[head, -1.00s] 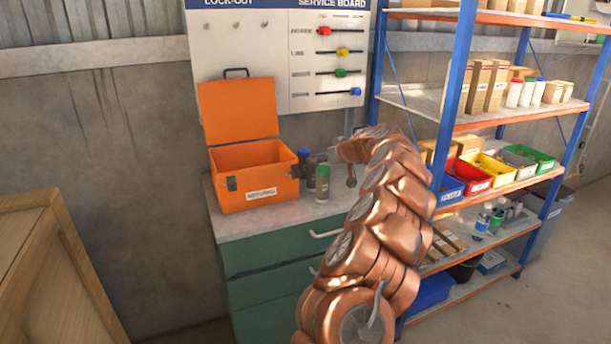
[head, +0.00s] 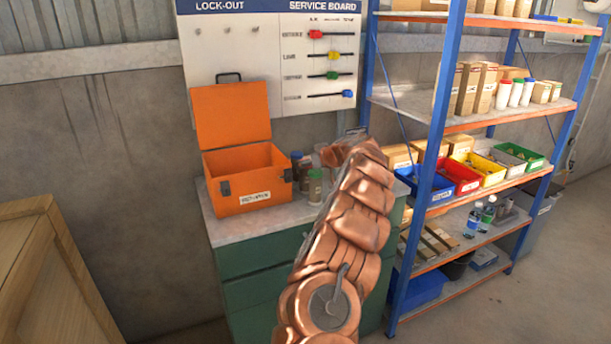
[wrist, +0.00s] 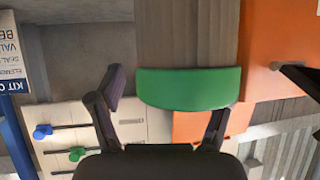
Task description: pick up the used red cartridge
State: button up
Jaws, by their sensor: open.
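I cannot make out a red cartridge in either current view. Small capped containers stand on the green cabinet's top beside the orange box; one has a green cap (head: 315,175) and one a dark blue cap (head: 296,157). My arm hides the counter to their right. In the wrist view my gripper (wrist: 165,102) is open, its two dark fingers apart. A curved green piece (wrist: 188,88) shows between and beyond the fingers; I cannot tell whether they touch it. The gripper's end is mostly hidden behind my arm in the head view.
An open orange box (head: 245,180) stands on the cabinet (head: 248,262), under the service board (head: 270,55). A blue-posted shelf (head: 440,160) with colored bins, including a red bin (head: 462,178), stands close to my arm at right. A wooden crate (head: 45,280) stands at lower left.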

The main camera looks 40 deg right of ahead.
jog(key=shift+x, duration=0.95)
jog(key=shift+c, duration=0.4)
grip_shut()
